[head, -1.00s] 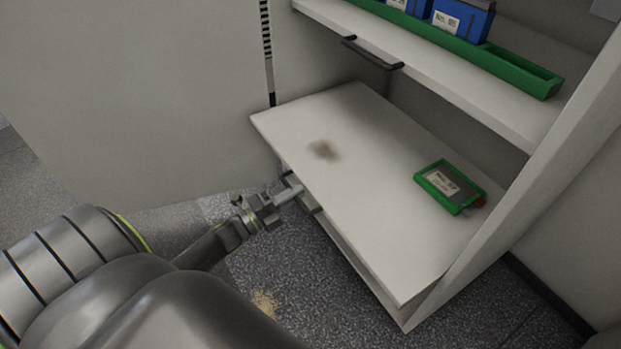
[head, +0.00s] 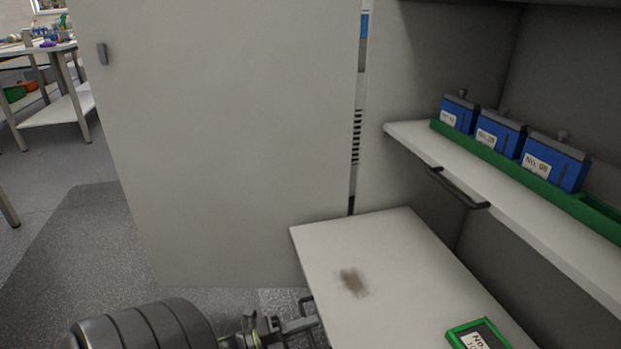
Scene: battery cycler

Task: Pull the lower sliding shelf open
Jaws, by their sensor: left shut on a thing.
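The lower sliding shelf (head: 395,250) is a white board sticking out of the cabinet, with a dark smudge on its top. Its dark handle (head: 306,300) shows in part at the shelf's front left edge. My left gripper (head: 301,324) is at the bottom of the view, shut on this handle. The handle's lower part and the shelf's near end are cut off by the frame. My right gripper is not in view.
A green tray (head: 464,328) with a labelled dark block lies on the lower shelf. The upper shelf (head: 415,139) has its own handle (head: 459,188) and a green rack (head: 597,216) with blue batteries (head: 499,134). The open cabinet door (head: 230,140) stands left. A table (head: 62,108) is far left.

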